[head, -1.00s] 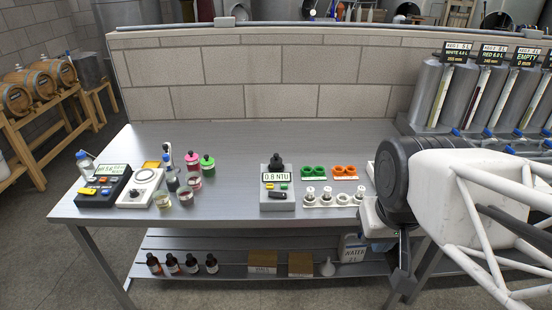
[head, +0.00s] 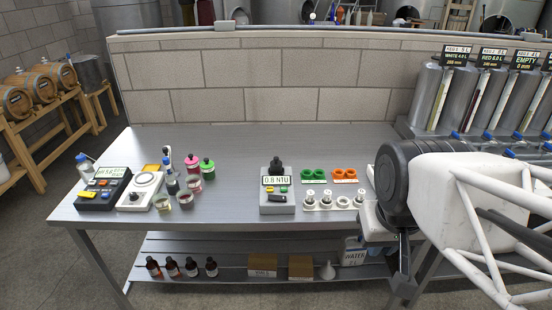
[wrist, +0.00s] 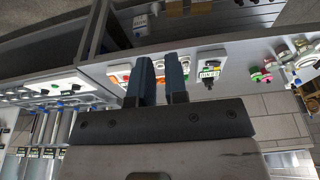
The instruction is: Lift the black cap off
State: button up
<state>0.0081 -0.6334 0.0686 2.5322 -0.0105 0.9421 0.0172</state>
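The black cap (head: 276,163) sits on top of the grey turbidity meter (head: 277,203), which reads 0.8 NTU, near the middle of the bench. In the wrist view the meter (wrist: 210,70) shows beyond my fingers and to their right, with the dark cap (wrist: 209,85) at its lower edge. My gripper (wrist: 159,62) has its two blue-grey fingers apart, with a visible gap and nothing between them. It is clear of the cap. In the head view my arm is at the right end of the bench, and the fingertips are hard to make out.
A pH meter (head: 104,188), a white scale (head: 142,190) and bottles are on the left. The bench between is clear.

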jog(key=o, duration=1.1)
jog(key=shift+o, duration=0.2)
jog(key=n+g, duration=0.3)
jog(key=n, duration=1.5)
send_over(277, 158)
notch_tip(277, 158, down, 15)
jog(key=shift+f, duration=0.15)
jog(key=shift+w+a+f, duration=0.15)
jog(key=shift+w+f, duration=0.05)
jog(key=shift+w, duration=0.05)
